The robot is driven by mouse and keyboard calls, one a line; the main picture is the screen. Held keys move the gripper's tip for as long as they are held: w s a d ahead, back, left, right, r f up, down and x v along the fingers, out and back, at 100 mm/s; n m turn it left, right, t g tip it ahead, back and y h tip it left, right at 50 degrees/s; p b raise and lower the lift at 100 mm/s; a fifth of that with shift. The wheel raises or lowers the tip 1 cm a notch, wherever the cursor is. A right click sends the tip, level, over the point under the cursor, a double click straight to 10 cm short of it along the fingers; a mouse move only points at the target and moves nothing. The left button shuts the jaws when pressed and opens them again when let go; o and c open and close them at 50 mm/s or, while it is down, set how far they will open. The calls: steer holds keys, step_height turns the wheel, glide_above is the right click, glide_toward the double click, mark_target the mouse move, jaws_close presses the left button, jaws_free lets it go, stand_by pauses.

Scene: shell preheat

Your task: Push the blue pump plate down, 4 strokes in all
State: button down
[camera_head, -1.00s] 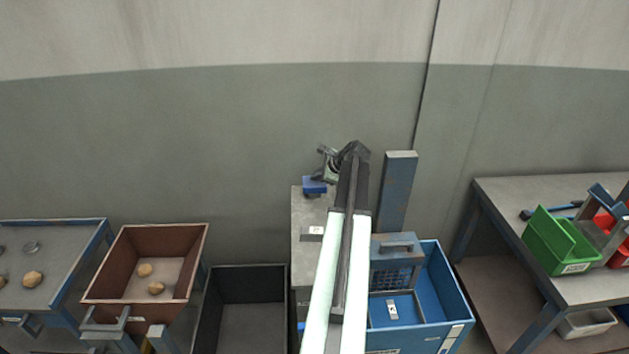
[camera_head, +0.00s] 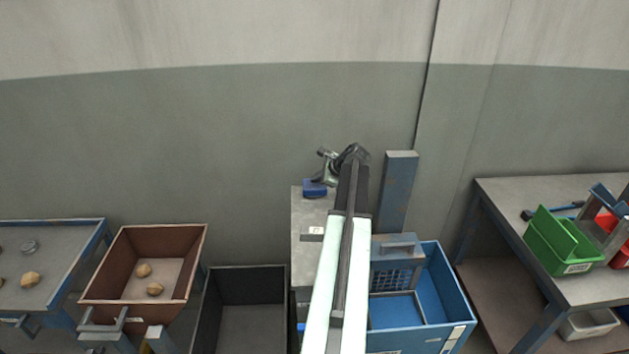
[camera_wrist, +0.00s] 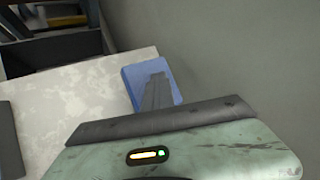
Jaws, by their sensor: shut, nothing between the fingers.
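The blue pump plate (camera_head: 314,189) sits at the far left corner of the grey bench in the head view. It also shows as a blue block in the wrist view (camera_wrist: 136,79). My gripper (camera_head: 321,179) points down over the plate, at the end of my outstretched arm. In the wrist view its dark fingers (camera_wrist: 156,92) are shut, empty, and overlap the plate. They look on or very close to its top; exact contact is hard to tell. My arm hides part of the bench.
A blue-grey post (camera_head: 397,190) stands just right of my arm. A blue bin (camera_head: 455,300) is right of the bench. A dark bin (camera_head: 247,269) and a brown bin (camera_head: 190,260) holding potato-like lumps stand left. A right-hand table (camera_head: 500,205) carries green and red bins.

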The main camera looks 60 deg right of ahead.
mark_target(316, 184)
steer(key=shift+f+b, duration=0.3)
steer(key=shift+f, duration=0.1)
steer(key=shift+r, duration=0.1)
stand_by(0.3)
steer(key=shift+r+p, duration=2)
steer(key=shift+p, duration=0.1)
steer(key=shift+r, duration=0.1)
step_height(316, 184, up, 5)
steer(key=p, duration=0.5)
steer(key=shift+w, duration=0.1)
